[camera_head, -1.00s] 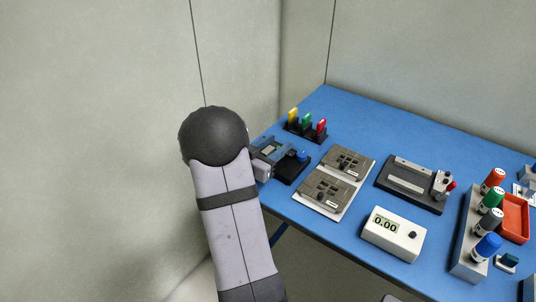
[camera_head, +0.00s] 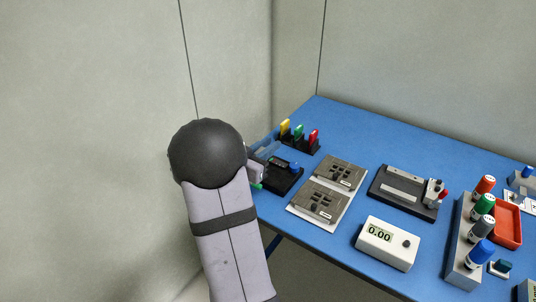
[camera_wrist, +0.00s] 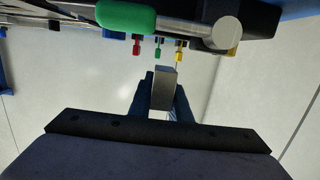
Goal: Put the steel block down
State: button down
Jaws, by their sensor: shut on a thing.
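The steel block (camera_wrist: 163,89) is a small grey upright-looking block in the middle of the wrist view. My gripper (camera_wrist: 162,96) is shut on it, with a dark blue finger on each side. In the head view my own arm hides the block and most of the gripper. The gripper is at the table's left edge there, beside a black fixture with a blue knob (camera_head: 285,179). I cannot tell whether the block touches any surface.
A green handle (camera_wrist: 126,17) and a metal rod lie close beyond the block in the wrist view. A rack with yellow, green and red pieces (camera_head: 299,140) stands behind the fixture. Two grey plates (camera_head: 329,188), a meter (camera_head: 387,243) and a bottle rack (camera_head: 463,245) are farther right.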

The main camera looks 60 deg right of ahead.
notch_tip(320, 180, up, 6)
